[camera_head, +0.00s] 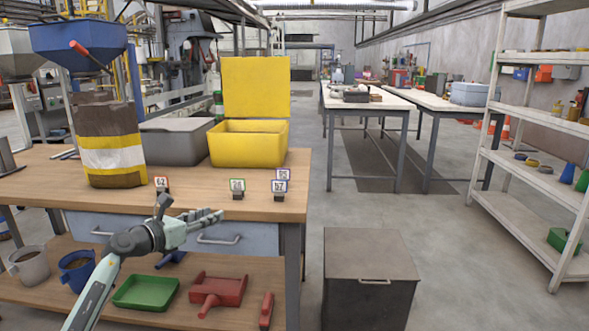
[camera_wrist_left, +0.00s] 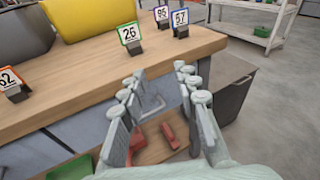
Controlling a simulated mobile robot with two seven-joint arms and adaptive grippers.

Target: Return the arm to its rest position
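My left arm comes in from the bottom left of the head view. Its gripper (camera_head: 212,218) is in front of the workbench (camera_head: 230,196), near the drawer handle, and points to the right. In the left wrist view the two fingers of the left gripper (camera_wrist_left: 158,80) stand apart with nothing between them. Beyond them show the bench's front edge and a drawer handle (camera_wrist_left: 152,106). I cannot tell how far the fingers are from the bench. My right arm and gripper are in neither view.
Number cards (camera_head: 237,187) stand along the bench's front edge. An open yellow bin (camera_head: 247,150), a grey bin (camera_head: 175,142) and a striped bag (camera_head: 110,158) stand behind. The lower shelf holds a green tray (camera_head: 146,292) and red scoop (camera_head: 218,290). A dark cabinet (camera_head: 370,285) stands right.

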